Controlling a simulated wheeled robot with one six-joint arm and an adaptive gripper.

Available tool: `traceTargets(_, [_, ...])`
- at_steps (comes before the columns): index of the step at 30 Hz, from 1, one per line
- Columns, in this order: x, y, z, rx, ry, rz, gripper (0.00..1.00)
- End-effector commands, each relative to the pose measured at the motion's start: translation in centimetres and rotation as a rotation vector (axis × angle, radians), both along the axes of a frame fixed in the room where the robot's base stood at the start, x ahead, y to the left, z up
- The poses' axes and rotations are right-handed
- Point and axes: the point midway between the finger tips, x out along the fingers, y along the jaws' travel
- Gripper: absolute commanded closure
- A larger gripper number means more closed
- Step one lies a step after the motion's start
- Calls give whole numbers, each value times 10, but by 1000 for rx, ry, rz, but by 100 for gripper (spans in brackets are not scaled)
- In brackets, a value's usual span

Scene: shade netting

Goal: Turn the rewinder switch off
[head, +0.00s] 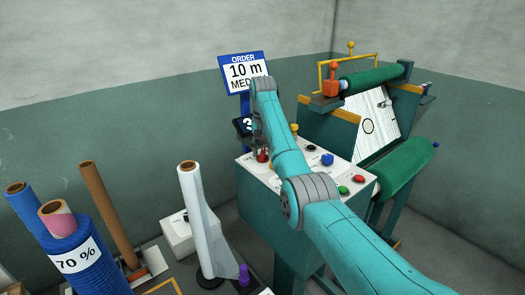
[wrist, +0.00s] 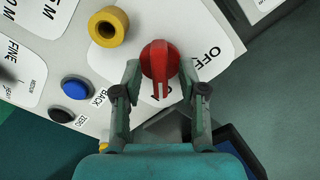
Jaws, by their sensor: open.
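The rewinder switch is a red rotary knob (wrist: 160,58) on a white panel plate, with its bar pointing down in the wrist view. The word OFF is printed to its right, and another label below it is mostly covered by the knob and my gripper. In the head view the red switch (head: 262,156) shows at the left end of the control box (head: 262,183). My gripper (wrist: 160,70) is open, with one finger on each side of the knob; I cannot tell if they touch it. In the head view my gripper (head: 258,138) is partly hidden by my arm.
A yellow knob (wrist: 108,27) and a blue button (wrist: 75,87) sit left of the switch. An order sign (head: 244,73) stands behind the box. Green rolls (head: 403,168) are at right; a wrapped film roll (head: 192,215) and blue netting roll (head: 88,255) stand front left.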

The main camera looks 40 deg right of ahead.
Motion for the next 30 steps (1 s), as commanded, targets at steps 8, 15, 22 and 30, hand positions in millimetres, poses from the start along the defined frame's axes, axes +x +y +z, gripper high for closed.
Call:
traceTargets(8, [0,0,0,0,0,0,100])
traceTargets(15, [0,0,0,0,0,8,100])
traceTargets(22, [0,0,0,0,0,83,100])
traceTargets(30, [0,0,0,0,0,288,100])
